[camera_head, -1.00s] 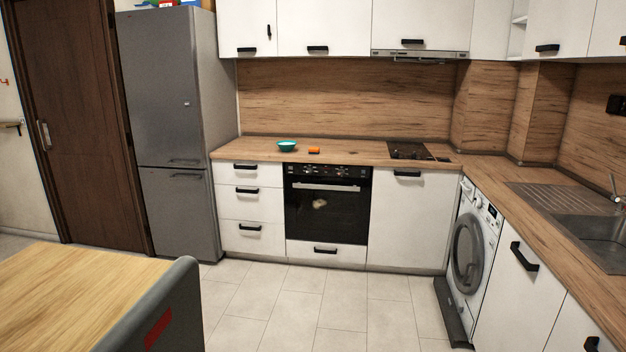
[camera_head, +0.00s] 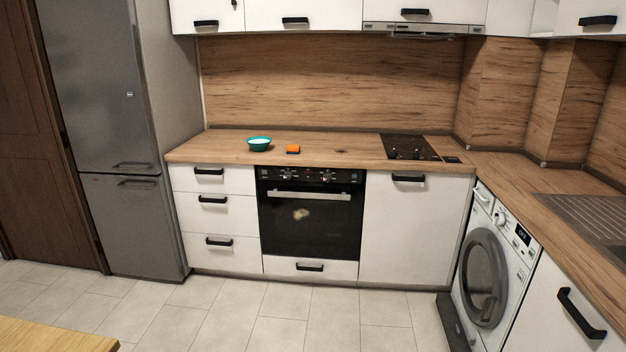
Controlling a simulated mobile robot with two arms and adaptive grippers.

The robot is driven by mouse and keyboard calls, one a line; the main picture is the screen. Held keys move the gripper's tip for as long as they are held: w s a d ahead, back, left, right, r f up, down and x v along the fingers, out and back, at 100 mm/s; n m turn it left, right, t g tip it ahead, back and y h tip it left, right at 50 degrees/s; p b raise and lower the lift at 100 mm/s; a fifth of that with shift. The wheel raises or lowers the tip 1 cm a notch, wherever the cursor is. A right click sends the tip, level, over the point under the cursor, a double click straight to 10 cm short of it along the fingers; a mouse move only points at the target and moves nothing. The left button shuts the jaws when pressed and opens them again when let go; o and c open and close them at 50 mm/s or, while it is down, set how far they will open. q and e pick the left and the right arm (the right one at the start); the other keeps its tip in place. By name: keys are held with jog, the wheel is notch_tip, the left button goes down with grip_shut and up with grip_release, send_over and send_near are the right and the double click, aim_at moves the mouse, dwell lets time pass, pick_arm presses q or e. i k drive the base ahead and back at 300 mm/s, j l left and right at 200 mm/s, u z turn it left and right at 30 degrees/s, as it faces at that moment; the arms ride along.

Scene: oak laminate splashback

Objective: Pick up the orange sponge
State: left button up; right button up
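The orange sponge (camera_head: 293,149) is a small orange block lying on the wooden countertop (camera_head: 345,151), above the oven. A teal bowl (camera_head: 259,143) stands just left of it, with a small gap between them. Neither of my grippers shows in the head view.
The black oven (camera_head: 310,215) is below the sponge, with white drawers (camera_head: 213,202) to its left. A black hob (camera_head: 409,147) lies further right on the counter. A washing machine (camera_head: 486,265) stands at right, a table corner (camera_head: 55,336) at lower left. The tiled floor (camera_head: 270,315) between is clear.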

aim_at(291, 150)
jog(key=i, duration=1.75)
